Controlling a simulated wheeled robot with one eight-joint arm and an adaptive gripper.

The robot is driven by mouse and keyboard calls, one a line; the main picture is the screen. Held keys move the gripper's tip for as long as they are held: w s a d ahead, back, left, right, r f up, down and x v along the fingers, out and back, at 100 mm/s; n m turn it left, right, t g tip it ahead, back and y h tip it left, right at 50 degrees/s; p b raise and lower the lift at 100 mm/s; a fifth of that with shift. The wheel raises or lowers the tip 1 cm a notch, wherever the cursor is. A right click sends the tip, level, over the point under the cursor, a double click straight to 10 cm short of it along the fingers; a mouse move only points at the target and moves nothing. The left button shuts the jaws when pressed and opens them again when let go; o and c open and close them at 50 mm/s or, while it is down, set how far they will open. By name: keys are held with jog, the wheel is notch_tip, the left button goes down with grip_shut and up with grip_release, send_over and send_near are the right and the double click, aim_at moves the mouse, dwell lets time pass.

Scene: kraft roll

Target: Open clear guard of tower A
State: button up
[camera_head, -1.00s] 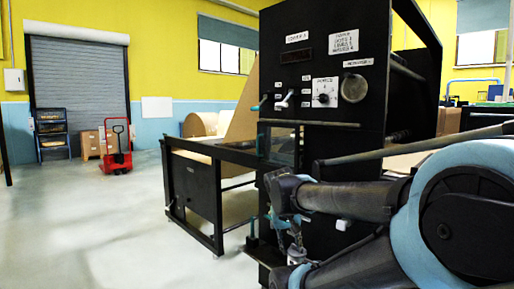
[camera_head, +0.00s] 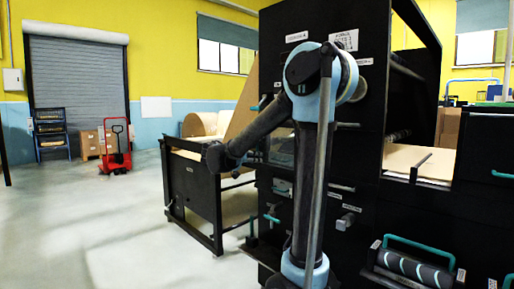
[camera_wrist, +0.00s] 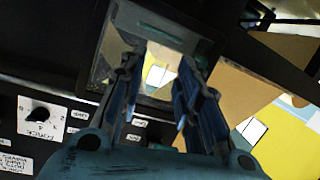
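Tower A is the tall black machine housing (camera_head: 350,120) with white labels in the head view. Whether the fingertips touch the guard cannot be told. In the head view my gripper is small and dark against the machine.
A black frame (camera_head: 195,190) with brown paper stands left of the tower. A teal-handled roller (camera_head: 415,262) is at lower right.

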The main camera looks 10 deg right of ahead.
jog(key=w+a+r+m+t, duration=0.1)
jog(key=w+a+r+t, duration=0.2)
jog(key=w+a, duration=0.3)
jog(key=shift+h, duration=0.3)
jog(key=x, duration=1.5)
jog(key=shift+w+d+r, duration=0.1)
jog(key=shift+w+d, duration=0.05)
jog(key=shift+w, duration=0.25)
grip_shut()
